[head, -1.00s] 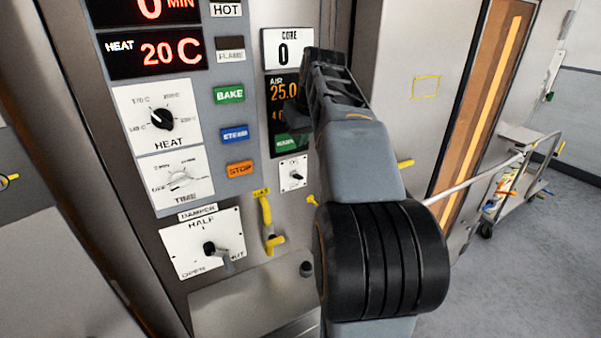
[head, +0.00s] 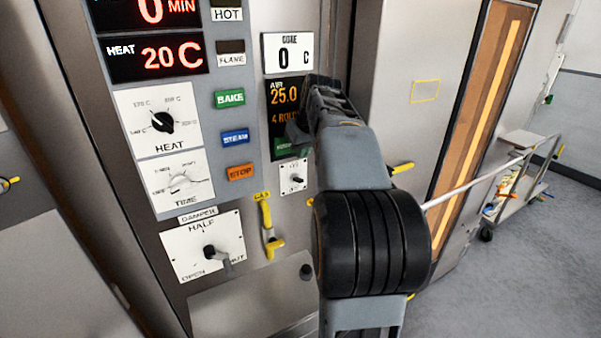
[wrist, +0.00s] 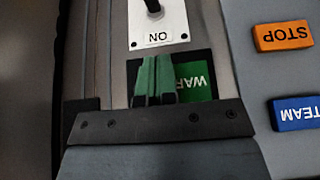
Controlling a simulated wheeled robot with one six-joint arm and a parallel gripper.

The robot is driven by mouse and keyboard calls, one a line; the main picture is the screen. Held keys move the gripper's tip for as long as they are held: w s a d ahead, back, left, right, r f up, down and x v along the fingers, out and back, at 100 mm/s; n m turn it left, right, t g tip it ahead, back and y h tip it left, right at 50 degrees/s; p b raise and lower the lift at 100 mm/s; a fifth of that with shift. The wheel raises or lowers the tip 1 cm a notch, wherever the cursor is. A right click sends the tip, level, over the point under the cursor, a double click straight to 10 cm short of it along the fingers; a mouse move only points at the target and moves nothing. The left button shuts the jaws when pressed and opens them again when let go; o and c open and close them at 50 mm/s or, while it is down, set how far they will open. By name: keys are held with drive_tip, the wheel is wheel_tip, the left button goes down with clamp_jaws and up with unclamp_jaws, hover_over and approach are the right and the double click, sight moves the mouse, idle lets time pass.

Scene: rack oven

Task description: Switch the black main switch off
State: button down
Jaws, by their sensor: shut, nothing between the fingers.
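The black main switch (head: 296,179) is a small lever on a white plate, low on the oven's control panel. In the wrist view, which is upside down, the switch (wrist: 153,8) is cut off by the top edge, with the ON label between it and my gripper. Which way the lever is set I cannot tell. My gripper (head: 294,132) is in front of the dark AIR display, above the switch and apart from it. In the wrist view my gripper (wrist: 153,72) is shut and empty, its tips just short of the plate and over the green display strip.
Orange STOP (head: 241,171) and blue STEAM (head: 235,136) buttons are left of the display. A yellow gas lever (head: 268,228) and the damper handle (head: 217,256) are lower left. A trolley (head: 518,185) stands at the right. The panel around the switch is clear.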

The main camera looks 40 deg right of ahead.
hover_over(298, 180)
wheel_tip(298, 180, down, 4)
drive_tip(key=shift+f, duration=0.15)
drive_tip(key=shift+s+f+p, duration=0.35)
drive_tip(key=shift+f, duration=0.5)
drive_tip(key=shift+s+f, duration=0.25)
drive_tip(key=shift+f, duration=0.5)
drive_tip(key=shift+a+f, duration=0.1)
drive_tip(key=shift+f, duration=0.05)
